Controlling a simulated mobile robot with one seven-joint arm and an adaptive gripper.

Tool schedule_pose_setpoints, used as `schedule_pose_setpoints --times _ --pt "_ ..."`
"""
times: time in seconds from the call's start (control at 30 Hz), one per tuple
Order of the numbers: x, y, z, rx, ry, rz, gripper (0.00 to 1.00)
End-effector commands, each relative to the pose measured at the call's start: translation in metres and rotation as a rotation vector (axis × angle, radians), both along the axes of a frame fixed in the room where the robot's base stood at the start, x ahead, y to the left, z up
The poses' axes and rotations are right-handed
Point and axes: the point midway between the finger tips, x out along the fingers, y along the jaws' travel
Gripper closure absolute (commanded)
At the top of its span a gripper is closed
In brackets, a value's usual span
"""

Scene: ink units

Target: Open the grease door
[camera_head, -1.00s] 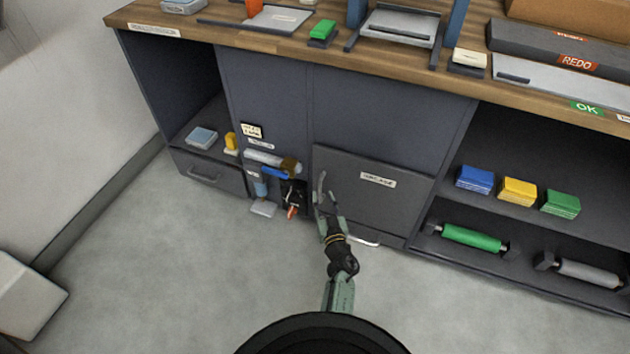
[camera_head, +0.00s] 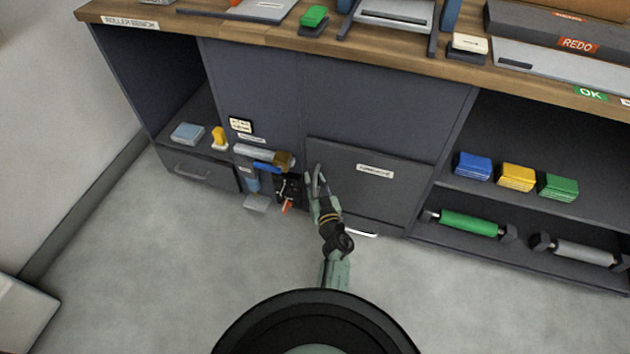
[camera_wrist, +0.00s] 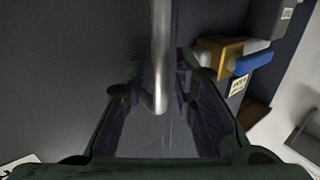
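The grease door (camera_head: 400,195) is a flat dark grey panel with a pale label, low in the bench front in the head view. It looks shut. Its upright metal bar handle (camera_head: 316,180) is near the door's left edge. The handle also shows large in the wrist view (camera_wrist: 160,50). My gripper (camera_head: 321,197) is at the handle, coming from below. In the wrist view my gripper (camera_wrist: 162,86) is open, with the handle's bent end between its fingers and gaps visible on both sides. I cannot tell whether any finger touches the bar.
Left of the door hang a roller (camera_head: 262,156) and small tools. Further left is a drawer (camera_head: 200,170). Right is an open shelf with coloured boxes (camera_head: 517,177) and a green roller (camera_head: 470,224). A pale bar (camera_head: 358,233) sits below the door. The floor in front is clear.

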Motion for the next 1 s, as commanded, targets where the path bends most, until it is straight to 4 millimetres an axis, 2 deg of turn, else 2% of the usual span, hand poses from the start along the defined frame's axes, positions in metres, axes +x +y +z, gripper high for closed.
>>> schedule_pose_setpoints --times 0.03,0.33,1.0 --pt "0.0001 0.0 0.0001 0.0 0.0 0.0 0.8" --pt "0.0001 0.0001 0.0001 0.0 0.0 0.0 1.0" --pt "-0.0001 0.0006 0.0002 0.0 0.0 0.001 1.0"
